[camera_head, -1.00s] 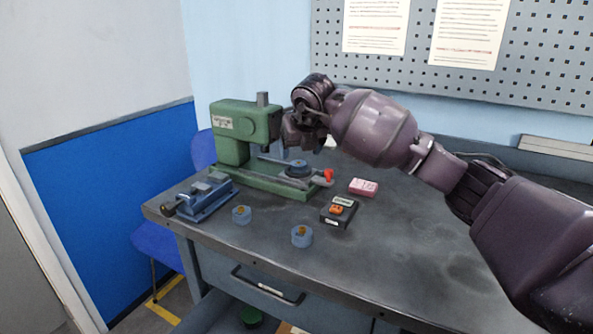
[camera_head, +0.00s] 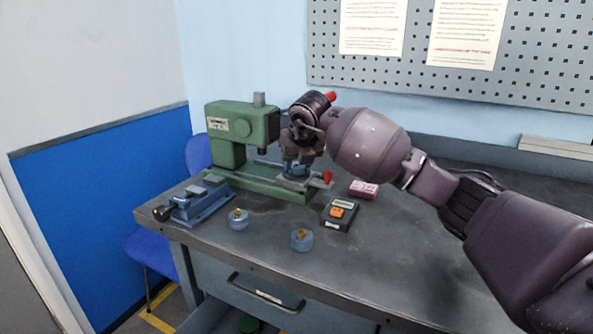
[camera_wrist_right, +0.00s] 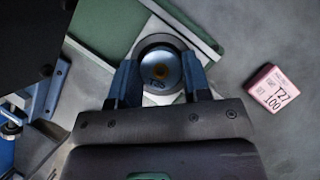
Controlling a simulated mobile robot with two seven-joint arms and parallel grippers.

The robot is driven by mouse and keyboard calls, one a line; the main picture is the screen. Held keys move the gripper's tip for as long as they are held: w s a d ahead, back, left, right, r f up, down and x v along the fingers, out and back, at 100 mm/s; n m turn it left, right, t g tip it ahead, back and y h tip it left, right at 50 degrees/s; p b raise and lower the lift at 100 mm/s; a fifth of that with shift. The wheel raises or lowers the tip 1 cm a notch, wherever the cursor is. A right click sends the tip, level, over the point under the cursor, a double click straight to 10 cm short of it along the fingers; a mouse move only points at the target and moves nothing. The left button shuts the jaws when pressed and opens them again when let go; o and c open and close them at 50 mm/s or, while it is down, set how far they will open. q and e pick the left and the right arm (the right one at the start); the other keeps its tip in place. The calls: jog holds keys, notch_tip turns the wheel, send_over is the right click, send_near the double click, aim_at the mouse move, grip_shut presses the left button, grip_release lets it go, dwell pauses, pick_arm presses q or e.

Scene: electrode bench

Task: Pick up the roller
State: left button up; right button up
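In the head view my right gripper (camera_head: 297,168) is low over the platform and hides most of this roller. My left gripper is out of view.
A blue clamp-like fixture (camera_head: 200,203) stands at the bench's left end. A dark box with an orange button (camera_head: 340,213) and a pink block (camera_head: 364,189) lie right of the machine. The machine's red knob (camera_head: 327,177) is close to my gripper. The bench's right front (camera_head: 400,265) is clear.

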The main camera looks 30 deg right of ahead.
jog(key=shift+c, duration=1.4)
jog(key=shift+r, duration=0.15)
